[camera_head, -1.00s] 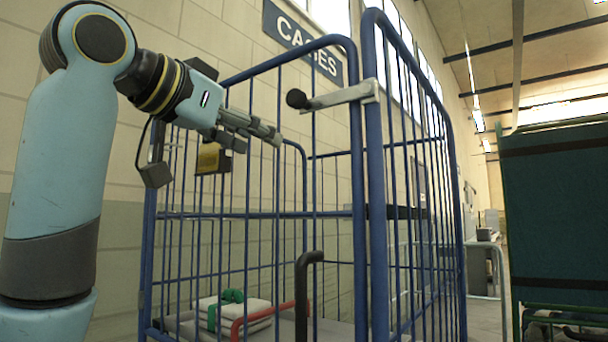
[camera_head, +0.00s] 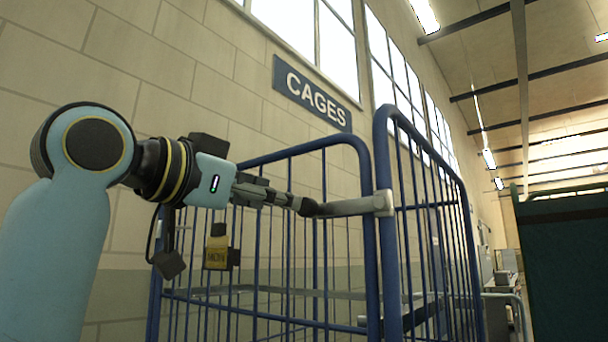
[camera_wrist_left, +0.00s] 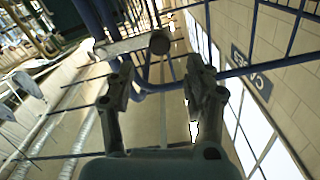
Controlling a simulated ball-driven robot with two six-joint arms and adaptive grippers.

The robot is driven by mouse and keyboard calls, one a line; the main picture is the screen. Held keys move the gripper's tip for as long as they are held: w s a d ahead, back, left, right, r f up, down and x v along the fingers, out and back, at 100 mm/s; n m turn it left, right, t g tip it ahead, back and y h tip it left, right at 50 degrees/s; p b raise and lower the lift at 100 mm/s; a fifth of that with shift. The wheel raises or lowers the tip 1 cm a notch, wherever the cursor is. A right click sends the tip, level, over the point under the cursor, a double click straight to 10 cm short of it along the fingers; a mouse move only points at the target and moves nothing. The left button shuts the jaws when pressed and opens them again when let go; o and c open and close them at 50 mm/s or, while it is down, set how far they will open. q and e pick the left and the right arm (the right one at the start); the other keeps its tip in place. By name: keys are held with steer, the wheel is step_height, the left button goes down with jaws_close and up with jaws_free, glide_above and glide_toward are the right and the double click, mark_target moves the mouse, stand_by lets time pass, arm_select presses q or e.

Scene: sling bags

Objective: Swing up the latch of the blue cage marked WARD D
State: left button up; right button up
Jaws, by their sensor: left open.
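The blue cage (camera_head: 388,250) stands in front of me; no WARD D marking is readable on it. Its latch (camera_head: 350,207) is a pale grey bar, about level, running left from the corner post to a black knob (camera_head: 308,208). My left gripper (camera_head: 299,204) is level with the knob, at its left side. In the left wrist view the gripper (camera_wrist_left: 159,64) is open, and the knob (camera_wrist_left: 159,43) shows just ahead between its fingertips, with the latch bar (camera_wrist_left: 125,45) running left. I cannot tell whether the fingers touch the knob. My right gripper is not in view.
A CAGES sign (camera_head: 312,93) is on the block wall behind the cage.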

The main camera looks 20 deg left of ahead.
mark_target(303, 204)
arm_select(q)
steer(key=p, duration=0.1)
steer(key=w+p, duration=0.2)
steer(key=p, duration=0.1)
steer(key=shift+d+r, duration=0.3)
steer(key=shift+d, duration=0.1)
steer(key=x, duration=0.5)
steer(key=shift+w+d+f+p, duration=0.1)
steer(key=shift+w+f+p, duration=0.2)
steer(key=shift+f+p, duration=0.1)
steer(key=shift+c, duration=0.2)
jaws_close()
